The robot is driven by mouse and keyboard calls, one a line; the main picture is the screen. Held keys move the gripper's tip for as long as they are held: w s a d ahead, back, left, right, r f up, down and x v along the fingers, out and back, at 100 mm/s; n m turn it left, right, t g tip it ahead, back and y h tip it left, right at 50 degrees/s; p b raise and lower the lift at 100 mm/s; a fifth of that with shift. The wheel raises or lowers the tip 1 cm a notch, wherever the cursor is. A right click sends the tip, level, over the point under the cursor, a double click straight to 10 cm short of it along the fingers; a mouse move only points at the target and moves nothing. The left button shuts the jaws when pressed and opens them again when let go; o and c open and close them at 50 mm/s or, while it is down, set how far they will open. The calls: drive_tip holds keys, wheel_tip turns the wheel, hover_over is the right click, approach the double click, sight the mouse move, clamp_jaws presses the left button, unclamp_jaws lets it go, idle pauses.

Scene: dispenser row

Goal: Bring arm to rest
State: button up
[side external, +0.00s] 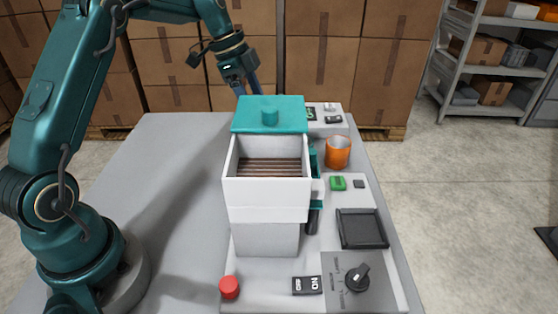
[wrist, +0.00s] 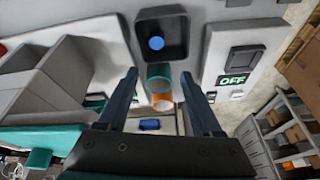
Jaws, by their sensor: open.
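My gripper (side external: 246,86) hangs in the air behind the dispenser's teal lid (side external: 268,112) in the side view, and the lid partly hides its fingertips. In the wrist view my gripper (wrist: 160,82) has its two dark fingers spread wide. A teal piece (wrist: 158,74) and an orange piece (wrist: 162,101) show in the gap between them, but I see no finger touching either. My arm reaches from the left, bent high over the table.
A white dispenser (side external: 265,190) holding brown slats stands mid-table. An orange cup (side external: 338,152), a black tray (side external: 361,229), a knob (side external: 357,279) and a red button (side external: 229,287) lie around it. The table's left part (side external: 165,170) is clear. Boxes and shelves stand behind.

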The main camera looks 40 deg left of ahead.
drive_tip(key=s+d+r+n+t+y, duration=0.1)
drive_tip(key=d+r, duration=0.1)
drive_tip(key=r, duration=0.2)
drive_tip(key=s+d+r+n+t+y, duration=0.1)
drive_tip(key=s+d+r+t, duration=0.1)
drive_tip(key=r, duration=0.3)
drive_tip(key=s+d+r+n+t+y, duration=0.1)
drive_tip(key=d+r+t+y, duration=0.1)
drive_tip(key=r, duration=0.3)
drive_tip(key=shift+s+d, duration=0.15)
drive_tip(key=shift+d, duration=0.05)
drive_tip(key=s+d+f+n, duration=0.1)
drive_tip(key=s+f+n, duration=0.2)
drive_tip(key=s, duration=0.3)
drive_tip(key=s+d+f+n+g, duration=0.1)
drive_tip(key=s+f+n, duration=0.1)
drive_tip(key=s, duration=0.4)
drive_tip(key=s+d+f+n+g+h, duration=0.1)
drive_tip(key=s+d+f+n, duration=0.1)
drive_tip(key=s, duration=0.4)
wheel_tip(320, 180, down, 2)
drive_tip(key=shift+s+f+n, duration=0.25)
drive_tip(key=shift+s+n, duration=0.15)
drive_tip(key=shift+n, duration=0.4)
drive_tip(key=shift+a, duration=0.1)
